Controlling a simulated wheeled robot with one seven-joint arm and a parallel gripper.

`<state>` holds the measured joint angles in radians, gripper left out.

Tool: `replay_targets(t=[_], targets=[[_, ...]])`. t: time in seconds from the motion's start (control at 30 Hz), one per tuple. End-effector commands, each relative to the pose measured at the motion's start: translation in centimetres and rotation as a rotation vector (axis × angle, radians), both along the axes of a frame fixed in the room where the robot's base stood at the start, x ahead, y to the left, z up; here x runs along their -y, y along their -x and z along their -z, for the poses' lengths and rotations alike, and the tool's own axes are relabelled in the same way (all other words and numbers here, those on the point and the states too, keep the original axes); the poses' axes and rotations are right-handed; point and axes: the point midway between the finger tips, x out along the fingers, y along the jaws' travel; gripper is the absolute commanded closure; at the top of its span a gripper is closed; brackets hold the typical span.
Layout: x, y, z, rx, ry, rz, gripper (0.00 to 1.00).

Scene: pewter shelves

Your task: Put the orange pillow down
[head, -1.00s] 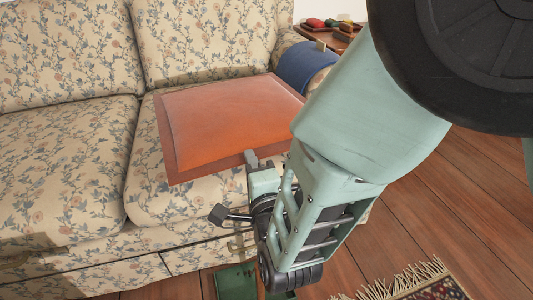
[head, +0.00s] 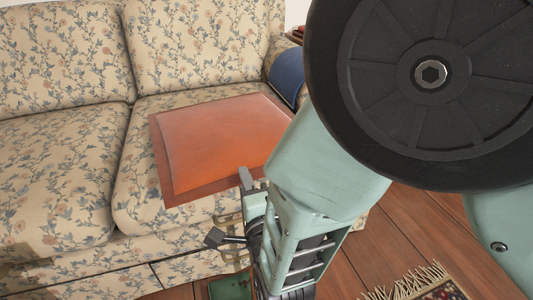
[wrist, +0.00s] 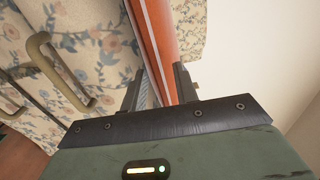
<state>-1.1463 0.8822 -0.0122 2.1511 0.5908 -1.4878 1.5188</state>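The orange pillow (head: 215,145) has a darker red-brown border and lies roughly flat over the front of the floral sofa's right seat (head: 140,215). My gripper (head: 246,180) holds its near edge, with one finger showing on top. In the wrist view, the pillow's edge (wrist: 168,45) runs between the two fingers of my gripper (wrist: 163,88), which are closed on it from both sides. The pillow's near right corner is hidden behind my arm. I cannot tell whether its underside touches the seat.
A blue cloth (head: 287,75) hangs over the sofa's right armrest. The left seat cushion (head: 60,180) is bare. A fringed rug (head: 440,288) lies on the wooden floor (head: 375,250) at the lower right. A green object (head: 228,287) is on the floor by the sofa front.

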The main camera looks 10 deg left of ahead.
Motion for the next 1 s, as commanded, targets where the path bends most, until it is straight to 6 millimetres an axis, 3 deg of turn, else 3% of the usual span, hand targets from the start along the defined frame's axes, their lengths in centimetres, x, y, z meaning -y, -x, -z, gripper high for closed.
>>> replay_targets(t=[0.27, 0.7, 1.0], targets=[[0.2, 0.4, -0.3, -0.001, 0.002, 0.000, 0.70], [4.7, 7.7, -0.3, -0.003, 0.004, -0.001, 0.70], [6.2, 10.2, -0.1, -0.001, 0.001, 0.000, 0.70]])
